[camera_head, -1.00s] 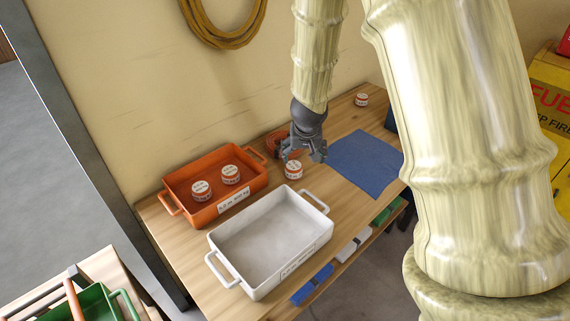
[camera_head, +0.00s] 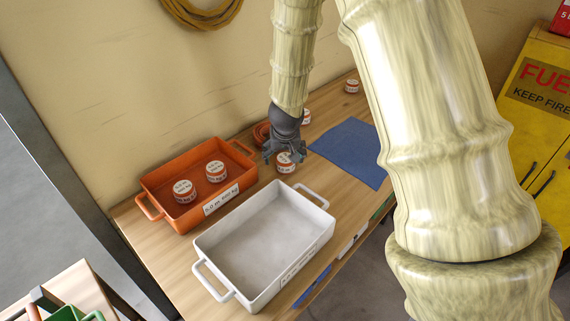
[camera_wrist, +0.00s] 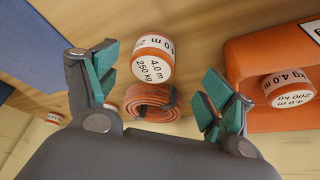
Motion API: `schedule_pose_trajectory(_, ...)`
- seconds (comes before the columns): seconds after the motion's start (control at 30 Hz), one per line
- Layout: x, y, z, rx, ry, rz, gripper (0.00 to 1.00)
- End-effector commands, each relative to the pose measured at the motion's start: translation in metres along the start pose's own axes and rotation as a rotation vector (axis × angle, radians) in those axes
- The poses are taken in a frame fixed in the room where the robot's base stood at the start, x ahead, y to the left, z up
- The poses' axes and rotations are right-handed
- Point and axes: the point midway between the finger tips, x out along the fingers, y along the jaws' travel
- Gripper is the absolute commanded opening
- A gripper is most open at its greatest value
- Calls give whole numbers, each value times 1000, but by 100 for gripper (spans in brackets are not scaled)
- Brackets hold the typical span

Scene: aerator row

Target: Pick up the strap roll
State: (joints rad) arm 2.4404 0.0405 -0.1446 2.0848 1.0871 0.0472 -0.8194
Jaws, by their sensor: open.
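A strap roll (camera_head: 286,162), orange with a white label, stands on the wooden bench close beside my gripper (camera_head: 275,157). In the wrist view the strap roll (camera_wrist: 153,60) reads "4.0 m 250 kg" and lies between my open fingers (camera_wrist: 158,82), apart from both. A bare orange strap coil (camera_wrist: 152,102) lies right beside it; in the head view the coil (camera_head: 262,133) is partly hidden behind my gripper. My gripper is open, empty and pointed down over the bench; its height above the roll is hard to tell.
An orange tray (camera_head: 160,210) holds two labelled rolls (camera_head: 184,191). A white tray (camera_head: 200,246) stands empty in front. More rolls stand behind my gripper (camera_head: 305,117) and farther back (camera_head: 352,86). A blue mat (camera_head: 350,150) lies flat to the right.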

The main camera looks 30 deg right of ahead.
Motion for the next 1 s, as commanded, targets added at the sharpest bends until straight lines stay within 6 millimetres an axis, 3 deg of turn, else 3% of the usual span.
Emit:
schedule_pose_trajectory(0.13,15,1,0,1,-1,-1,82)
schedule_pose_trajectory(0.47,27,4,-2,2,0,0,82)
schedule_pose_trajectory(1.0,72,10,-9,1,0,0,82)
